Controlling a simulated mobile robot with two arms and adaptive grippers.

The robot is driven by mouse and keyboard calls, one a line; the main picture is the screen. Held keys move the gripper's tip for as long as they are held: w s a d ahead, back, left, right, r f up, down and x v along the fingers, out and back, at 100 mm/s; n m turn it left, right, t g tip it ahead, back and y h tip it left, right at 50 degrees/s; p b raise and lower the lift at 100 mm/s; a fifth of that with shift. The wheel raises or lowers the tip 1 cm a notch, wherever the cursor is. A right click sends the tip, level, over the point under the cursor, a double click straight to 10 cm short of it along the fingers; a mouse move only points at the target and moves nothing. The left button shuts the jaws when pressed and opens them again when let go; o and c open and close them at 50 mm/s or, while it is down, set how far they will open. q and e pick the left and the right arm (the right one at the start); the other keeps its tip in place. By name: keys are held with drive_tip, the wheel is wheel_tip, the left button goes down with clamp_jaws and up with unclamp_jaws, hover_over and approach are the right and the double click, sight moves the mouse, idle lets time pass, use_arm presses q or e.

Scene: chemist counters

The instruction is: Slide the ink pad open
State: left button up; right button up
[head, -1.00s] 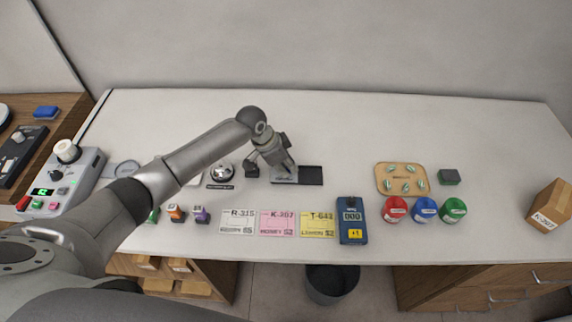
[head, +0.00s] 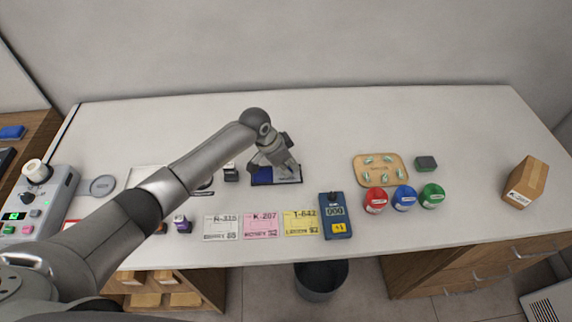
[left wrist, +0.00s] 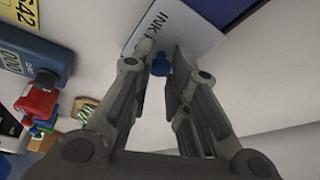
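The ink pad (head: 261,176) lies on the white counter, left of centre in the head view. Its blue pad surface is bare at the left, and it also shows at the top right of the left wrist view (left wrist: 222,8). Its light lid, marked "INK", lies toward the right end, partly hidden by my gripper; it shows in the left wrist view (left wrist: 203,38). A small blue knob (left wrist: 160,66) sits between my fingers. My right gripper is out of view.
A blue counter device (head: 335,215) and coloured cards (head: 262,226) lie in front. A wooden tray (head: 380,157) and red, blue and green round pots (head: 404,198) stand to the right.

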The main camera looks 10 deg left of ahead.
use_arm(q)
drive_tip(key=o, duration=0.5)
drive_tip(key=shift+c, duration=0.2)
drive_tip(key=v, duration=1.2)
drive_tip(key=shift+f, duration=0.1)
